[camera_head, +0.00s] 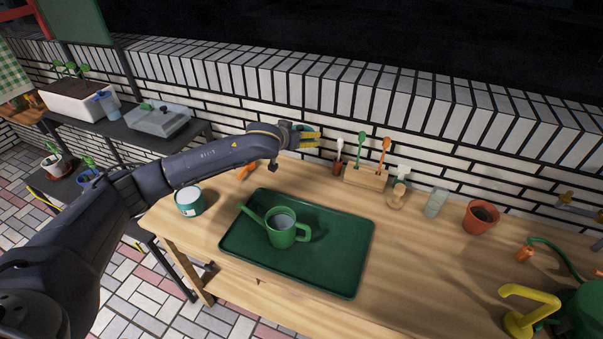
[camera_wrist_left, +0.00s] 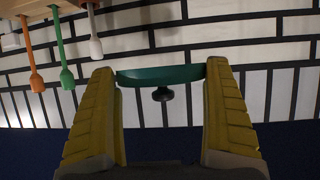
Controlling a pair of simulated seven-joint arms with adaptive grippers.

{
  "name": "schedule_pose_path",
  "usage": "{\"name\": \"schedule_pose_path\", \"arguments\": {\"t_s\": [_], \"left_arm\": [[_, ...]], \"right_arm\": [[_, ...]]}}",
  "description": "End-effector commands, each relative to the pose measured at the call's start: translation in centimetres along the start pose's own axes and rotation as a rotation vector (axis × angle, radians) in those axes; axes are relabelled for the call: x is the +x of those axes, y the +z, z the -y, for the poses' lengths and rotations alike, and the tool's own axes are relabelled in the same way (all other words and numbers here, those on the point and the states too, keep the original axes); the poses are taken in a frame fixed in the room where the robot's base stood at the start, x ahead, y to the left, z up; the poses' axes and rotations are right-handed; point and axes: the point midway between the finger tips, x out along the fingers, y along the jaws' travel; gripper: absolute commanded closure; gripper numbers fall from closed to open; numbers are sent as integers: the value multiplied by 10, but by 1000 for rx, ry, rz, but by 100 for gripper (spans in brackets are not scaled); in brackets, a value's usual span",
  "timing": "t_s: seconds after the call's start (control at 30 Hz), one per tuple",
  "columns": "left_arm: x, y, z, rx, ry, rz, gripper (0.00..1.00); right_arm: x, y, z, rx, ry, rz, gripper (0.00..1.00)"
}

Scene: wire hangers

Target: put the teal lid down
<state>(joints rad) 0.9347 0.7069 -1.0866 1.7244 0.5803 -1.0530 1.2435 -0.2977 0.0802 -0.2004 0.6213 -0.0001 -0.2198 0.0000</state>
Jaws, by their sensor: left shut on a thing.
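My left gripper (camera_head: 311,140) is up near the brick wall, above the back of the wooden table. In the left wrist view its yellow fingers (camera_wrist_left: 161,108) are shut on the teal lid (camera_wrist_left: 160,76), one at each side of its rim. The lid shows edge-on there, with a dark knob on it. In the head view I cannot make out the lid clearly. A teal pot (camera_head: 189,202) with a pale top stands at the table's left end. My right gripper is not in view.
A green tray (camera_head: 340,262) on the wooden table (camera_head: 420,265) bears a green watering can (camera_head: 282,230). A tool block (camera_head: 366,176) with upright tools, small bottles and a terracotta pot (camera_head: 481,216) line the back.

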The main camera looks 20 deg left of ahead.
Motion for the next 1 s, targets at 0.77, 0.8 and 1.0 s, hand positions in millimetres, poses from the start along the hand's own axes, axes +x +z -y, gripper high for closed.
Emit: {"name": "schedule_pose_path", "arguments": {"t_s": [0.77, 0.8, 1.0], "left_arm": [[56, 105, 0, 0, -1, 0, 46], [57, 107, 0, -1, -1, 0, 46], [69, 128, 0, -1, -1, 1, 46]], "right_arm": [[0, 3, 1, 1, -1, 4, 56], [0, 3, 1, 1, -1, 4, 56], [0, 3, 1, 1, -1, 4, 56]]}}
